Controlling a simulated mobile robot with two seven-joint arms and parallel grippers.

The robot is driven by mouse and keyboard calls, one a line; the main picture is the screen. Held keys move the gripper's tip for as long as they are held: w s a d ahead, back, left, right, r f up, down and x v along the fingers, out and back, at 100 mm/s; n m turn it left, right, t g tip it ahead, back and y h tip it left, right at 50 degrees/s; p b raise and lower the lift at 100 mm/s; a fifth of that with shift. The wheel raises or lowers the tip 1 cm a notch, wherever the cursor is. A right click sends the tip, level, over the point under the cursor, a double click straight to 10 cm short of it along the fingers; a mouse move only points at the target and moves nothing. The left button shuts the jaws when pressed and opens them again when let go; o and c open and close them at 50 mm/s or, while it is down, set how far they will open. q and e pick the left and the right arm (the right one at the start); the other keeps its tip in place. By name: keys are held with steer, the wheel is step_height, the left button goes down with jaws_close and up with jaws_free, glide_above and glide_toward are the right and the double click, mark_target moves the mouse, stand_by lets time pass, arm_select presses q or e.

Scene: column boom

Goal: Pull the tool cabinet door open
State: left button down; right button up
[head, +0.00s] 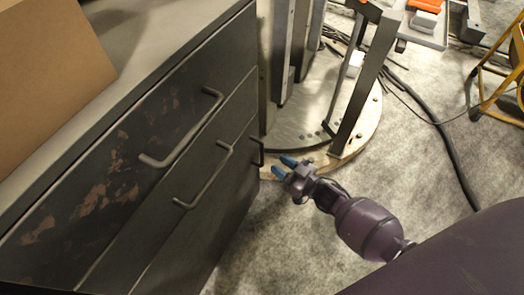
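The dark grey tool cabinet (140,170) fills the left of the head view, its front scratched and closed. Long bar handles show on its front: an upper one (186,140) and a middle one (207,182). A small dark handle (262,152) is at the far edge of the front. My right gripper (282,167) has blue fingertips pointing left toward that small handle, a short gap away in the picture. Its fingers are apart with nothing between them. My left gripper is not in view.
A cardboard box (50,75) stands on the cabinet top. Behind the gripper is a round base plate (310,125) with upright metal posts. A black cable (440,135) runs over the grey floor. A yellow frame (495,75) stands at the right edge.

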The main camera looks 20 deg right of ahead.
steer(key=b, duration=0.1)
glide_above(262, 166)
steer(key=shift+w+d, duration=0.15)
steer(key=shift+w, duration=0.1)
steer(key=shift+c, duration=0.5)
steer(key=shift+f, duration=0.1)
jaws_close()
